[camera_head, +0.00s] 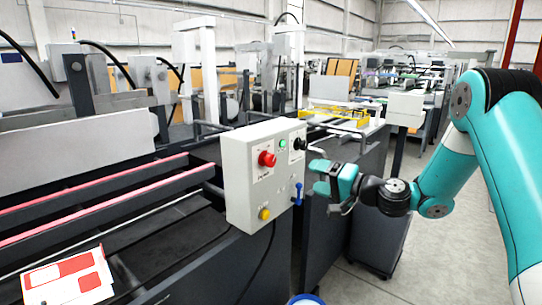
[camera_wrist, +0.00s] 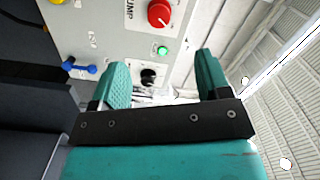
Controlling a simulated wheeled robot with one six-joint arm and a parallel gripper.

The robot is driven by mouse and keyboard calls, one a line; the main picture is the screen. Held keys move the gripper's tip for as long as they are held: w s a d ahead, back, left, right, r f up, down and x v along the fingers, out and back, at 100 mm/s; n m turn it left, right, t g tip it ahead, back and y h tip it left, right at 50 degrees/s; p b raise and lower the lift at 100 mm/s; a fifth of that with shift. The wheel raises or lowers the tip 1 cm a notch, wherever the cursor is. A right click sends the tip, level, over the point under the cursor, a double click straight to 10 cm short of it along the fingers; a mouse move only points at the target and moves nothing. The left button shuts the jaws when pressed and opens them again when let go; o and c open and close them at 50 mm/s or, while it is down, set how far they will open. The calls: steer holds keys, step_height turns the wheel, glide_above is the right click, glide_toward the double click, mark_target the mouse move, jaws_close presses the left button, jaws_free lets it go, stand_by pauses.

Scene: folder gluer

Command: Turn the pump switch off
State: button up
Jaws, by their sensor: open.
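A light grey control box (camera_head: 250,185) carries a red knob (camera_head: 267,159) at its upper left. In the wrist view the word PUMP is printed beside this red knob (camera_wrist: 160,13), which has a white mark. A black knob (camera_head: 299,144) sits at the box's upper right; its label is unreadable. My gripper (camera_head: 317,168) is open and empty, to the right of the box. In the wrist view the black knob (camera_wrist: 148,77) shows between my fingertips (camera_wrist: 163,68), nearer the left one, apparently with a gap ahead. The left finger hides part of the panel.
A green button (camera_head: 282,143) lies between the two knobs. A yellow button (camera_head: 264,214) and a blue lever (camera_head: 297,194) are lower on the box. A machine with red-edged rails (camera_head: 100,192) stands left. Grey floor (camera_head: 430,250) is open to the right.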

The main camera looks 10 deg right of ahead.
mark_target(273, 161)
steer(key=shift+m+t, duration=0.3)
steer(key=shift+m, duration=0.1)
steer(key=p+x, duration=0.2)
steer(key=x, duration=0.3)
steer(key=p+x, duration=0.3)
steer(key=x, duration=0.3)
steer(key=w+d+p+x, duration=0.1)
steer(key=p+x, duration=0.1)
steer(key=x, duration=0.4)
steer(key=shift+f, duration=0.3)
steer(key=shift+c, duration=0.5)
steer(key=shift+d, duration=0.1)
steer(key=c, duration=0.8)
